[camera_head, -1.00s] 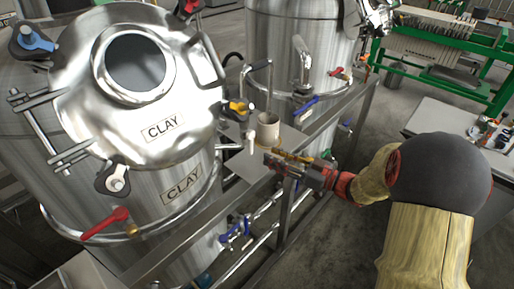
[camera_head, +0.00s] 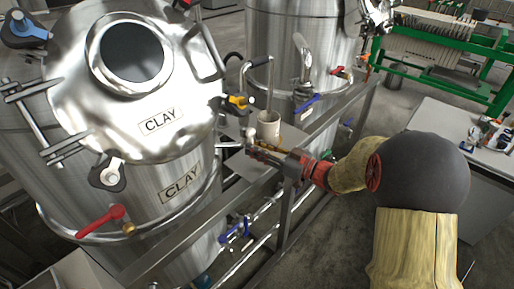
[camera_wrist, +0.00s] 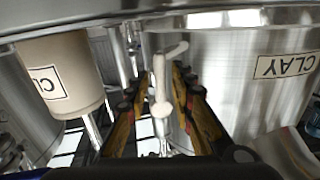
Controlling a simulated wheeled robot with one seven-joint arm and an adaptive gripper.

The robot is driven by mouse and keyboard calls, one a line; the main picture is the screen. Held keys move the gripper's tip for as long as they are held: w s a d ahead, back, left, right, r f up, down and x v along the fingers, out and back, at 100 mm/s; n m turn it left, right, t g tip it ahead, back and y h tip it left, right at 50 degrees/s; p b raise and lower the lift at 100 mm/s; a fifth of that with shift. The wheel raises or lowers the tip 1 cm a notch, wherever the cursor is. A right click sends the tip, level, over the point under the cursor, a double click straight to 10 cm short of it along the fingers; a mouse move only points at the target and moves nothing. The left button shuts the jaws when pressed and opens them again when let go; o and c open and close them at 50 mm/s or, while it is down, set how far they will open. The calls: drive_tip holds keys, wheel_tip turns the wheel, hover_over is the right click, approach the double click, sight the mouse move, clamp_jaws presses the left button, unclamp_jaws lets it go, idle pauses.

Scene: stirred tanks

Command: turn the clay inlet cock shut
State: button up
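The steel clay tank (camera_head: 150,215) stands at the left, with CLAY labels on its lid and wall. A cream cock handle (camera_wrist: 159,84) with a round knob shows beside the tank in the wrist view, between my gripper's fingers. The same pale handle (camera_head: 250,134) is small in the head view, at the tank's right side. No frame names it as the inlet cock. My gripper (camera_wrist: 168,80) is open, its fingers on either side of the handle with a visible gap. It reaches in from the right in the head view (camera_head: 256,148). Contact cannot be made out.
A yellow-handled valve (camera_head: 238,102) and red lever (camera_head: 100,220) are on the clay tank. A steel rail (camera_head: 185,225) runs below my gripper. A second tank (camera_head: 285,45) stands behind.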

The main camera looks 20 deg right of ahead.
clamp_jaws()
idle(0.6)
